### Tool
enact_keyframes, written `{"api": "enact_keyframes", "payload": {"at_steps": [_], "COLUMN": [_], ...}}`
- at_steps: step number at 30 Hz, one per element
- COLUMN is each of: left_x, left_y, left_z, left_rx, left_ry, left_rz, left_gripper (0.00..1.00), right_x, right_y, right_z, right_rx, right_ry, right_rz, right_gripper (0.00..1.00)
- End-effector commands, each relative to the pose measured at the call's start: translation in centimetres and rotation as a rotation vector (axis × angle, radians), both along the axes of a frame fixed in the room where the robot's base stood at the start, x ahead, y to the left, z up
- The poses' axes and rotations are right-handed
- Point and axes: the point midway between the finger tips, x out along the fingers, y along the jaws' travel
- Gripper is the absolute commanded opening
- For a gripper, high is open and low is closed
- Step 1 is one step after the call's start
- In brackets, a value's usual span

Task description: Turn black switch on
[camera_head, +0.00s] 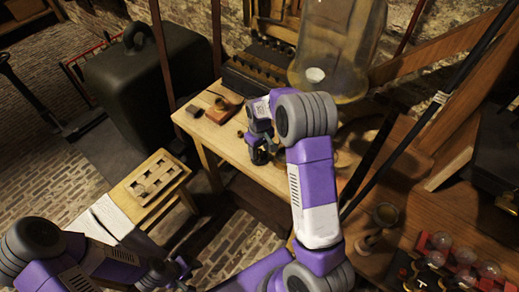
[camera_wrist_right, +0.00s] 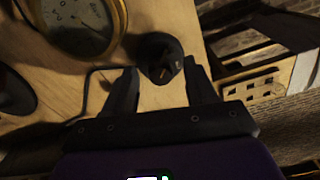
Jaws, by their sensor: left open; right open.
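A round black switch (camera_wrist_right: 158,55) with a raised knob sits on the light wooden table in the right wrist view. My right gripper (camera_wrist_right: 161,72) is open, with a finger on either side of the switch's near part. Whether the fingers touch it I cannot tell. In the head view my right gripper (camera_head: 262,152) is over the wooden table (camera_head: 235,145), and it and my arm hide the switch there. My left gripper (camera_head: 182,272) is low at the bottom left, open, away from the table.
A brass-rimmed dial (camera_wrist_right: 80,22) and a black cable (camera_wrist_right: 88,85) lie left of the switch. A small wooden block with a dark fitting (camera_head: 220,110) sits on the table. A large glass jar (camera_head: 337,50) stands behind. A slotted wooden box (camera_head: 150,178) is at the left.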

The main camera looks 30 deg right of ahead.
Motion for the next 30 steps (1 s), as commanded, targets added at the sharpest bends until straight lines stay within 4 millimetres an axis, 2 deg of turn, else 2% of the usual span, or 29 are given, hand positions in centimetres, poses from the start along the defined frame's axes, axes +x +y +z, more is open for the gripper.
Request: {"api": "enact_keyframes", "payload": {"at_steps": [6,7,15,18,30], "left_x": [0.01,0.01,0.01,0.01,0.01], "left_y": [0.00,0.00,0.00,0.00,-0.01], "left_z": [0.02,0.02,0.01,0.01,0.38], "left_rx": [0.000,0.000,0.000,0.000,0.000], "left_ry": [0.000,0.000,0.000,0.000,0.000], "left_rz": [0.000,0.000,0.000,0.000,0.000], "left_gripper": [0.43,0.43,0.43,0.43,0.43], "right_x": [-0.01,-0.01,-0.01,0.00,-0.02], "right_y": [0.00,0.00,0.00,0.00,0.02], "right_z": [-0.03,-0.03,-0.01,0.00,0.08], "right_rx": [0.000,0.000,0.000,0.000,-0.001], "right_ry": [0.000,0.000,0.000,0.000,0.001], "right_rz": [0.000,0.000,0.000,0.000,-0.095], "right_gripper": [0.56,0.53,0.12,0.00,0.00]}}
